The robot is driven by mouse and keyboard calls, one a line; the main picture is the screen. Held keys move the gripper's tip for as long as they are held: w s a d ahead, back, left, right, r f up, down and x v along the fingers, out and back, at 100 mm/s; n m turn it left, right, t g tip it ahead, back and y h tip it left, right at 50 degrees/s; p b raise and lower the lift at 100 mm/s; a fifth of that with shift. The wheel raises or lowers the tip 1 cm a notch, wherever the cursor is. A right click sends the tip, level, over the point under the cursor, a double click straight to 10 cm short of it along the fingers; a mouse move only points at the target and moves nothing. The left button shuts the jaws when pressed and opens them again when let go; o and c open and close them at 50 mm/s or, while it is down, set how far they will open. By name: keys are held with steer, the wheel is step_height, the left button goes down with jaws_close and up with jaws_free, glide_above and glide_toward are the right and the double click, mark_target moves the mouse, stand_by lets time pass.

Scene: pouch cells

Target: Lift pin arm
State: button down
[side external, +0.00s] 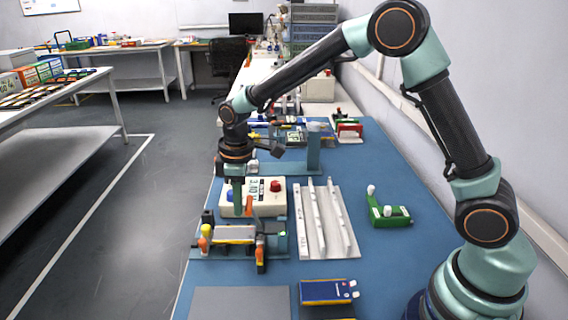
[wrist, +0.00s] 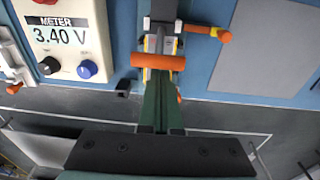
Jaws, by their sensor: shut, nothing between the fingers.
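My gripper (side external: 238,208) is shut and empty, pointing down over the test fixture (side external: 277,245) on the blue bench. In the wrist view its green fingers (wrist: 160,92) reach up to a horizontal orange bar handle (wrist: 158,62) on the fixture. I cannot tell whether they touch it. A second orange handle (wrist: 224,36) sticks out to the right in that view. In the side view one orange handle (side external: 249,206) stands upright close beside the fingers, and another (side external: 260,255) is at the fixture's front. Which part is the pin arm is unclear.
A cream meter box (side external: 262,206) reading 3.40 V stands just behind the fixture, with red and blue knobs. A white slotted rack (side external: 302,225) is to the right. Further right is a green holder (side external: 388,213). A grey mat (side external: 240,302) and blue pouch cell (side external: 325,291) lie in front.

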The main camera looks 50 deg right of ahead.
steer(key=shift+s+d+r, duration=0.2)
steer(key=shift+s+d, duration=0.05)
steer(key=shift+r, duration=0.1)
stand_by(0.3)
